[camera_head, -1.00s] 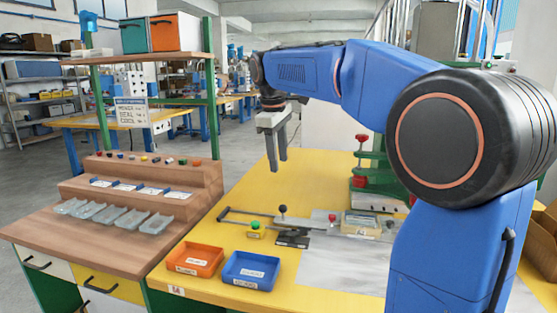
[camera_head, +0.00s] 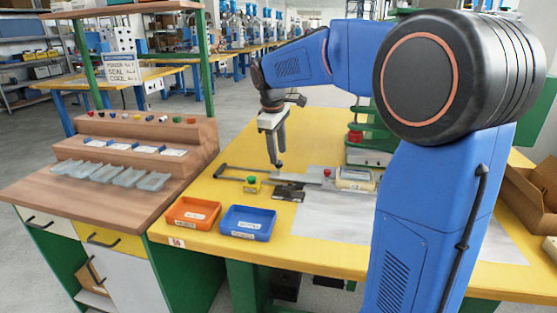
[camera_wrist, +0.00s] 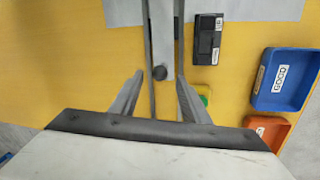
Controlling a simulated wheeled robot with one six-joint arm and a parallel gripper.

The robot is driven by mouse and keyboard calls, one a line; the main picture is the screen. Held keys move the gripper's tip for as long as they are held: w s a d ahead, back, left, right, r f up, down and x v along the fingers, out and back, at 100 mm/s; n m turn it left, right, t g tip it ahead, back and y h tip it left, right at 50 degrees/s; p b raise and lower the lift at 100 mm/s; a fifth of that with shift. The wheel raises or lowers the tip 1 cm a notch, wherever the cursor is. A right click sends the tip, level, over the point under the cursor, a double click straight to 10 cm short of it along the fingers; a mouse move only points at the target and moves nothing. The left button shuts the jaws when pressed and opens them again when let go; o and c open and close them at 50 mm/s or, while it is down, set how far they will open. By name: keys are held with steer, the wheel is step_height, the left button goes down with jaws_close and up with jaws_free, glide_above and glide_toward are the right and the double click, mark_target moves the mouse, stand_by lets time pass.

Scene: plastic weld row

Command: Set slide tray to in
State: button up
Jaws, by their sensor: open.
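The slide tray shows in the wrist view as a grey strip between two long rails (camera_wrist: 150,40), with a round dark knob (camera_wrist: 160,73) on it. In the head view its flat grey bar (camera_head: 310,175) lies on the yellow table, running toward a fixture (camera_head: 355,178) that holds a pale part. My gripper (camera_head: 278,164) is open and points down over the bar. In the wrist view its two fingers (camera_wrist: 160,78) stand on either side of the knob, with gaps left and right. The fingertips hide the knob in the head view. Contact cannot be told.
A green button on a yellow box (camera_head: 252,184) and a black labelled block (camera_head: 289,192) sit close to the bar. Orange (camera_head: 193,213) and blue (camera_head: 248,223) bins stand in front. A green press (camera_head: 372,145) rises behind the fixture.

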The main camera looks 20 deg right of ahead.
steer(key=shift+w+d+f, duration=0.15)
steer(key=shift+f, duration=0.8)
steer(key=shift+w+d+f, duration=0.1)
steer(key=shift+f, duration=0.8)
jaws_close()
